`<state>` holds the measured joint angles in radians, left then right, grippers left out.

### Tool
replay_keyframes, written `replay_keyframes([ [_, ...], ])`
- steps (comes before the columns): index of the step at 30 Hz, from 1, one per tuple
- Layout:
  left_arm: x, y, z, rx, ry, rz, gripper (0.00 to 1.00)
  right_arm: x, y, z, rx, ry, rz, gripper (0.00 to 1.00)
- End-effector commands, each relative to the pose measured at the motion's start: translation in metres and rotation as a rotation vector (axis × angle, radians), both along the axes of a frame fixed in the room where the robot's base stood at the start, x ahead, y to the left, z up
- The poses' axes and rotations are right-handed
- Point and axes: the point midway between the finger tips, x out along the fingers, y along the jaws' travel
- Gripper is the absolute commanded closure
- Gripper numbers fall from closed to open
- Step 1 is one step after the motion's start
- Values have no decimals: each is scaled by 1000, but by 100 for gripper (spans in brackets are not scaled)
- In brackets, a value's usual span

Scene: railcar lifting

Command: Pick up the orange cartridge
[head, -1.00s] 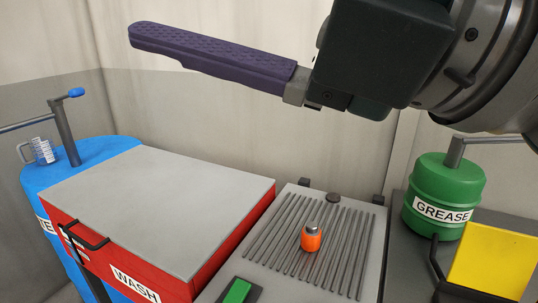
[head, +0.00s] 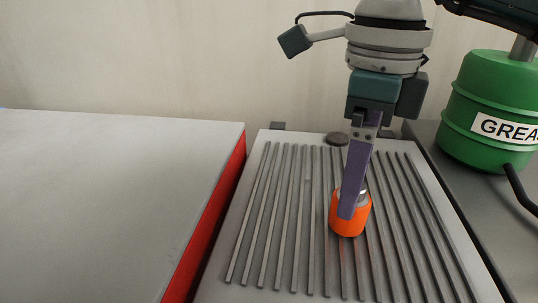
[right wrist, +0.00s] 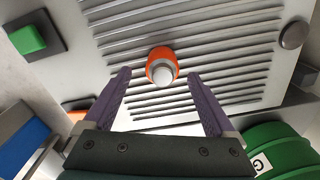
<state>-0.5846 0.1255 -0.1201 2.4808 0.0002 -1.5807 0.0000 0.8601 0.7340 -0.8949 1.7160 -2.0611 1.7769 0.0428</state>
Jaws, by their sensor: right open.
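The orange cartridge (head: 349,218), with a silvery top, stands upright on the grey ribbed tray (head: 262,225) in the head view. My right gripper (head: 346,212) points down at it from above. One purple finger crosses in front of the cartridge and hides part of it; the other finger is mostly hidden. In the right wrist view the purple fingers (right wrist: 158,74) are spread apart, with the cartridge (right wrist: 162,66) centred between or just beyond their tips. No grip on it shows. My left gripper is not in view.
The red wash box with its grey lid (head: 110,200) stands left of the tray. A green grease drum (head: 480,110) stands at the right. A dark round knob (head: 337,139) sits at the tray's back edge. A green button (right wrist: 28,38) shows in the right wrist view.

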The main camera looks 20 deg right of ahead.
Motion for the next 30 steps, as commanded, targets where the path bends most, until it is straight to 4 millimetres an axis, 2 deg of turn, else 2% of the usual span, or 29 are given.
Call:
replay_keyframes([
  [12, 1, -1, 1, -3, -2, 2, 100, 4, 1, -53, 2, 1, 1, 9],
  [20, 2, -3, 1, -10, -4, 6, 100, 4, 1, -56, 2, -1, 2, 9],
  [30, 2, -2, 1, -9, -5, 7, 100, 4, 1, -55, 2, -1, 1, 47],
])
